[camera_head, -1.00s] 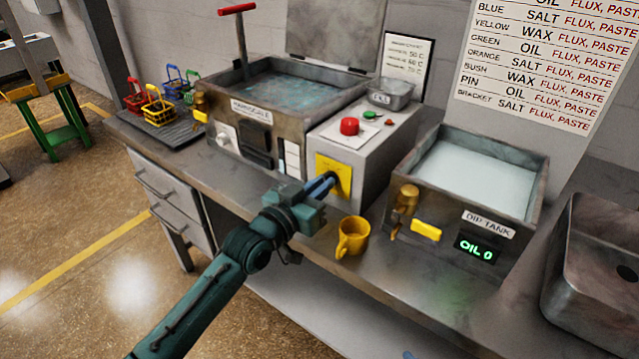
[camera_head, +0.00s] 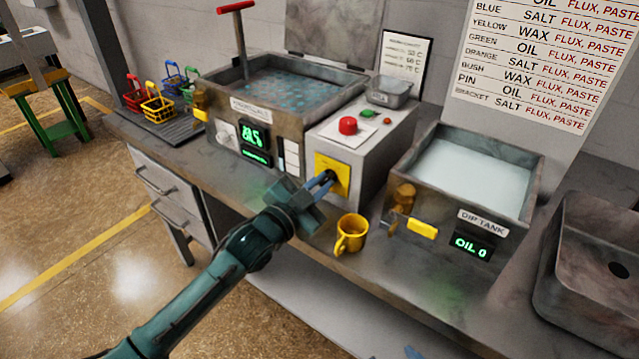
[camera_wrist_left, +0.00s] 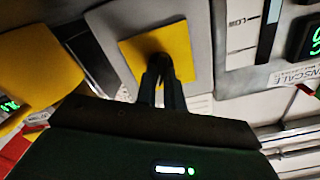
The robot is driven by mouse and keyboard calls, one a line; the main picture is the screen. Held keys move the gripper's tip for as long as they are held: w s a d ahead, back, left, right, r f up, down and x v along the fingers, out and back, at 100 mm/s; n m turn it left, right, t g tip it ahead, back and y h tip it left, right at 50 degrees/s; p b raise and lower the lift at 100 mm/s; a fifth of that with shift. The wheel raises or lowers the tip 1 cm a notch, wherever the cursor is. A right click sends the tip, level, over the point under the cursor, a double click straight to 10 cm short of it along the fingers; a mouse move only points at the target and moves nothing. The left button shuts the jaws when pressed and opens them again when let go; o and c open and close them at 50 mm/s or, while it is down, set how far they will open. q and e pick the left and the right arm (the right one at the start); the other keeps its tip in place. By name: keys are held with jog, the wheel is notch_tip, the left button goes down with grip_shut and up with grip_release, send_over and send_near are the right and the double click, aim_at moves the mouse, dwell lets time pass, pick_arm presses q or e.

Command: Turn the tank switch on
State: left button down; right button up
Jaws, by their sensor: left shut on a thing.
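The tank switch is a dark knob on a yellow plate (camera_head: 329,162) on the front of the grey control box (camera_head: 366,140). My left gripper (camera_head: 330,178) reaches it from the front and is shut on the switch; its fingers hide most of the knob. In the left wrist view, both fingers (camera_wrist_left: 162,80) meet at the dark knob in the middle of the yellow plate (camera_wrist_left: 186,50). The left tank (camera_head: 292,122) has a lit green display (camera_head: 252,134) on its front. My right gripper is not in view.
A yellow mug (camera_head: 350,234) stands on the bench just right of my left gripper. The dip tank (camera_head: 477,246), with its display showing OIL 0, stands to the right, beside a sink (camera_head: 590,250). Small coloured baskets (camera_head: 158,108) sit at the left. A red button (camera_head: 348,125) tops the control box.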

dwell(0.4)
pick_arm(q)
jog(key=c, duration=1.5)
grip_release()
jog(key=b+v, duration=0.1)
jog(key=v, duration=1.2)
jog(key=shift+s+f, duration=0.1)
jog(key=s+a+f+n+g+y+p, duration=0.1)
jog(key=s+a+f+n+g+y, duration=0.1)
jog(key=s+f+n, duration=0.3)
jog(key=s+a+f+n+g+y+p, duration=0.2)
jog(key=s+a+f+n+y, duration=0.2)
jog(key=s+f, duration=0.7)
jog(key=shift+s+a+f+n+y, duration=0.35)
jog(key=shift+f+n+y, duration=0.25)
jog(key=shift+f, duration=0.05)
